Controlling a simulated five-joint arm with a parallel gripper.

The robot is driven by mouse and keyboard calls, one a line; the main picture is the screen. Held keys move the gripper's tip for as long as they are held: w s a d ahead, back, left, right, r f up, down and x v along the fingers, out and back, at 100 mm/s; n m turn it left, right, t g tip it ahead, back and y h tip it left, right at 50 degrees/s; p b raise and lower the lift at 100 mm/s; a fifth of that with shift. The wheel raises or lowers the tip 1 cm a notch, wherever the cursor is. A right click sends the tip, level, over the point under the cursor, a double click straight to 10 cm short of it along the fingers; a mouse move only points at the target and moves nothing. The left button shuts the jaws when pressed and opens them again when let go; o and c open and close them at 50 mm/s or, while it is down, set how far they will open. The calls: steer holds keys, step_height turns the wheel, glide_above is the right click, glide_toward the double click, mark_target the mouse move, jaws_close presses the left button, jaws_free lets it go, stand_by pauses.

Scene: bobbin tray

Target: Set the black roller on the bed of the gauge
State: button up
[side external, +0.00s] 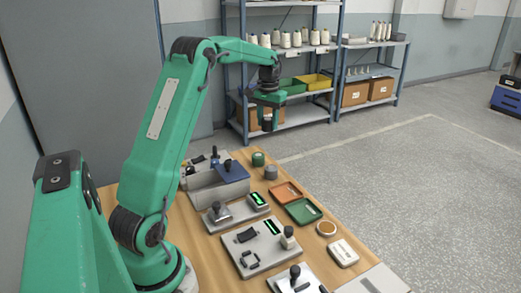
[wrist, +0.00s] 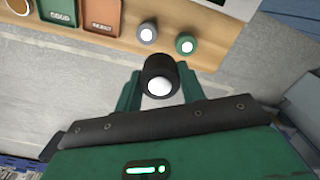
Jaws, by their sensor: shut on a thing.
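My gripper (side external: 268,112) is raised in the air near the far end of the bench, well above the bench top. It is shut on the black roller (wrist: 158,68), which shows a pale round end between the two green fingers in the wrist view. In the side view the black roller (side external: 267,125) is small and partly hidden by the fingers. Two grey instruments with lit green displays stand on the bench, a smaller one (side external: 233,214) and a larger one (side external: 258,252). I cannot tell for sure which is the gauge. The roller is apart from both.
A green roller (side external: 258,158) and a grey roller (side external: 271,172) stand on the bench (side external: 335,270). An orange tray (side external: 286,192) and a green tray (side external: 303,211) lie along its right side.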

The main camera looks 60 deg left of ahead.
steer(key=s+d, duration=0.7)
glide_above(241, 210)
step_height(241, 210, down, 11)
steer(key=shift+r, duration=0.2)
stand_by(0.5)
steer(key=shift+f, duration=0.1)
steer(key=shift+f, duration=1.1)
steer(key=shift+f, duration=1.4)
stand_by(0.5)
stand_by(0.4)
steer(key=o, duration=1.1)
